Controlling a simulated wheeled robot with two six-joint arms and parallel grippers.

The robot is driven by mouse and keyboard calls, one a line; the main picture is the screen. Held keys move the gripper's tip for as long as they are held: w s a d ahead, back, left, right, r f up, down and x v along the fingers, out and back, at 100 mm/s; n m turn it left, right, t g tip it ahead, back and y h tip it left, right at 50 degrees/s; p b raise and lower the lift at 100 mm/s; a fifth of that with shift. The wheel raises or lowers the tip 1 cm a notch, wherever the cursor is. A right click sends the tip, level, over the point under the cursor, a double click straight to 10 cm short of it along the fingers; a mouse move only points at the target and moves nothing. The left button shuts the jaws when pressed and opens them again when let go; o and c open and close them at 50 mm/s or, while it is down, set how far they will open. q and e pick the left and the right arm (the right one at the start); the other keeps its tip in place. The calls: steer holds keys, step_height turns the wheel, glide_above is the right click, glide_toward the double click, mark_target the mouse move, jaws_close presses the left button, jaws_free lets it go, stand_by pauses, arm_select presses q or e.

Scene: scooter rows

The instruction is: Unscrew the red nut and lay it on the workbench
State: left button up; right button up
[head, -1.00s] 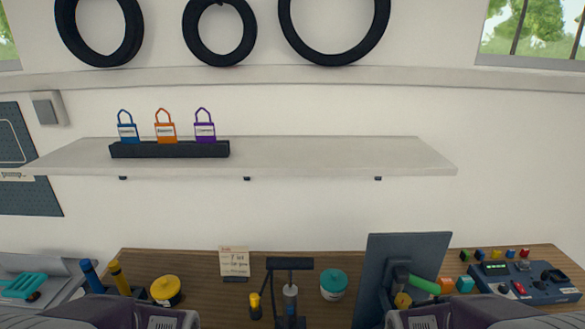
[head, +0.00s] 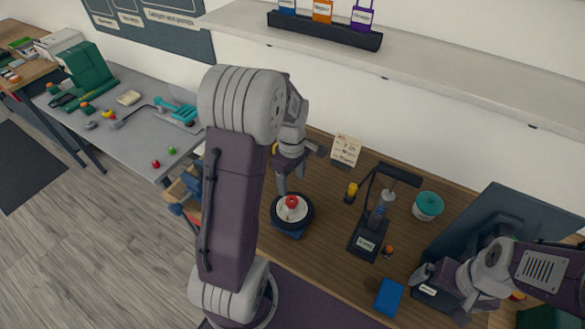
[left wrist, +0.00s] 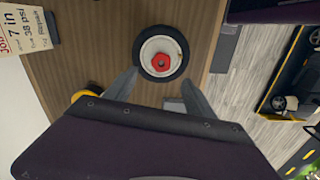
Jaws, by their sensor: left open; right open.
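The red nut (head: 292,202) sits at the centre of a small wheel (head: 279,219) with a black tyre and pale hub. The wheel lies flat on a blue base on the wooden workbench (head: 326,262). My left gripper (head: 306,182) is open above the wheel, apart from the nut. In the left wrist view the red nut (left wrist: 160,62) shows just beyond and between the spread fingertips (left wrist: 161,88), with nothing between them. My right gripper (head: 432,290) is open over the right part of the bench, away from the wheel.
A black hand pump (head: 367,236), a teal-lidded tub (head: 428,206), a note card (head: 346,149) and a blue block (head: 389,297) are on the bench. A dark panel (head: 480,225) stands at right. Bare wood lies between wheel and pump. A grey table (head: 140,130) stands left.

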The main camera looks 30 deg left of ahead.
mark_target(292, 201)
arm_select(q)
step_height(292, 201, down, 8)
steer(key=shift+s+r+p, duration=0.1)
steer(key=shift+p, duration=0.5)
steer(key=shift+f, duration=0.4)
steer(key=shift+s+d+f, duration=0.1)
steer(key=shift+f, duration=0.05)
jaws_close()
steer(key=n, duration=0.2)
steer(key=shift+n+p, duration=0.3)
steer(key=shift+n, duration=0.1)
steer(key=n, duration=0.4)
steer(key=shift+n, duration=0.3)
steer(key=n+p, duration=0.1)
steer(key=n, duration=0.5)
jaws_free()
